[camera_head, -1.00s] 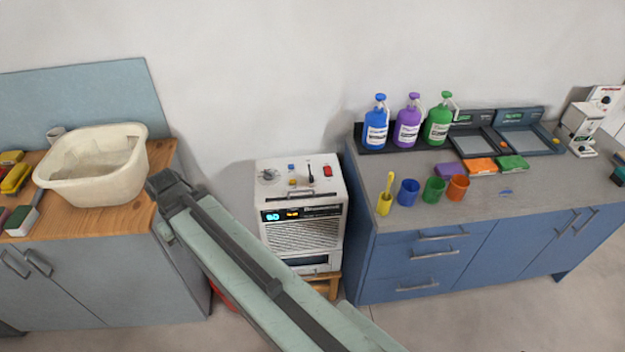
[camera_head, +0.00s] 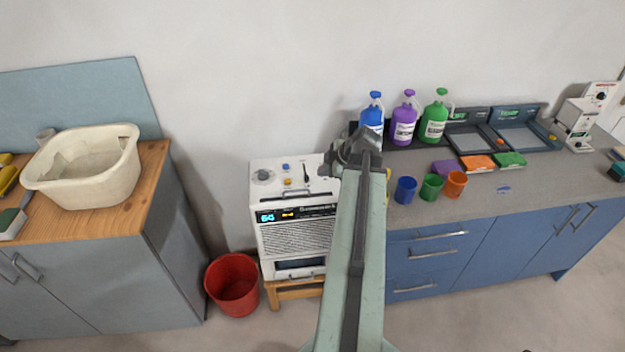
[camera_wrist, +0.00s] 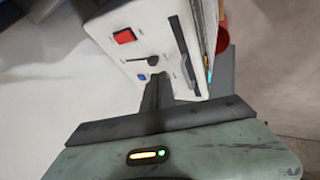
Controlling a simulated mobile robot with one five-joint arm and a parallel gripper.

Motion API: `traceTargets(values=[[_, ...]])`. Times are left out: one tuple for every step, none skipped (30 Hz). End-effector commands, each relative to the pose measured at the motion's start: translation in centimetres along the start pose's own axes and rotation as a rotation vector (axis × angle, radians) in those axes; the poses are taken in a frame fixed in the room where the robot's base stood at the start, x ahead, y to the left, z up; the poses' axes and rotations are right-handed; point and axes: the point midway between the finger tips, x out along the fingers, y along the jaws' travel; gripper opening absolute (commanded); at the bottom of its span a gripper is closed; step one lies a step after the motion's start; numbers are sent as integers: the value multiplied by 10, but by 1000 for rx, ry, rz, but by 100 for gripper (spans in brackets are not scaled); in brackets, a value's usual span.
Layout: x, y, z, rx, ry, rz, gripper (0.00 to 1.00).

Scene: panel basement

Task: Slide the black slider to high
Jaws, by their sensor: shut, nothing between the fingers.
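The white machine (camera_head: 297,225) stands between the two counters, with controls on its top panel. The black slider (camera_head: 305,173) is a small dark knob on that panel, right of the blue and yellow buttons. In the wrist view the slider (camera_wrist: 152,59) shows with a thin dark slot, between the red switch (camera_wrist: 124,36) and the blue button (camera_wrist: 141,77). My gripper (camera_wrist: 157,82) is shut and empty. Its dark fingers point toward the panel and overlap its edge near the blue button in the picture; contact cannot be told. In the head view my arm hides the machine's right side.
A dark bar handle (camera_wrist: 184,50) runs along the panel's front edge. A red bucket (camera_head: 233,285) is on the floor left of the machine. The right counter (camera_head: 475,190) holds bottles and cups; the left one (camera_head: 150,180) holds a cream basin (camera_head: 85,170).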

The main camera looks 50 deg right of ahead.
Motion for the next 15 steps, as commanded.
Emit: traceTargets(values=[[4, -1, 1, 0, 0, 0, 0], [6, -1, 1, 0, 0, -1, 0], [10, -1, 1, 0, 0, -1, 0], [14, -1, 2, -1, 0, -1, 0], [18, -2, 2, -1, 0, -1, 0], [24, -2, 2, -1, 0, -2, 0], [30, -2, 2, -1, 0, -2, 0], [36, -2, 2, -1, 0, -2, 0], [44, -2, 3, 0, 0, -1, 0], [50, -3, 4, 0, 0, -1, 0], [56, -3, 4, 0, 0, -1, 0], [65, -3, 4, -1, 0, -2, 0], [71, -3, 4, -1, 0, -2, 0], [77, -3, 4, 0, 0, -2, 0], [84, -3, 4, 0, 0, -2, 0]])
